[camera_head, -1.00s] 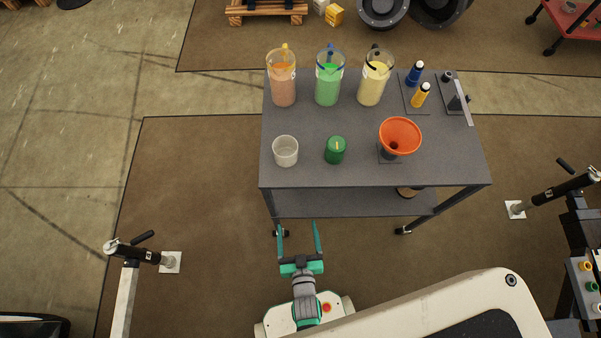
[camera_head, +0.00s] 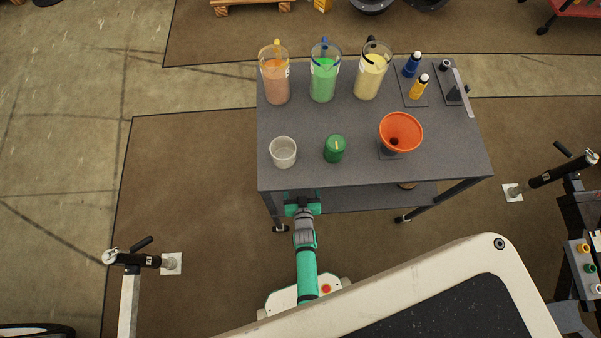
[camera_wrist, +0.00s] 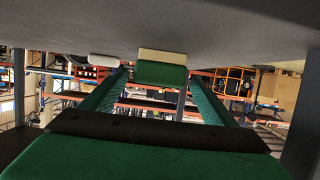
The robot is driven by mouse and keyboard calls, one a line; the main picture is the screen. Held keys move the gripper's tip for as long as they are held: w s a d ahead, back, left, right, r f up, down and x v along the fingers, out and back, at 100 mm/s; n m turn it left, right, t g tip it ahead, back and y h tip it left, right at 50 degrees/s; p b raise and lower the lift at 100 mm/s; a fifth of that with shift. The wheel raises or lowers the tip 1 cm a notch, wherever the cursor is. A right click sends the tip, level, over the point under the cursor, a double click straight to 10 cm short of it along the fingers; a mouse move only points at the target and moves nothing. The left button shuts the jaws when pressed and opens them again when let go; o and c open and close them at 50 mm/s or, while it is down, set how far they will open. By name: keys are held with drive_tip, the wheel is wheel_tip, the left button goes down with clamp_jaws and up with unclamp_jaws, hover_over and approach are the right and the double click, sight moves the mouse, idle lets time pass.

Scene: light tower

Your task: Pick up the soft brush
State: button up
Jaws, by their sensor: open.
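A green block with a cream band (camera_wrist: 162,72), which looks like the soft brush, shows in the wrist view. Its cream side meets a grey surface (camera_wrist: 230,30) across the top of the picture. My gripper (camera_wrist: 160,88) has its two green fingers apart, pointing toward the block, one on either side of it in the picture. I cannot tell how far the block is from the fingertips. In the head view my gripper (camera_head: 302,196) is at the table's front edge, its fingertips hidden beneath the tabletop. The brush is hidden there.
A small white object (camera_wrist: 103,60) is left of the brush. Table legs flank the space.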

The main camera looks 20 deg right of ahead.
drive_tip(key=shift+x, duration=2.65)
drive_tip(key=shift+d, duration=0.1)
drive_tip(key=shift+r, duration=0.1)
drive_tip(key=c, duration=1.1)
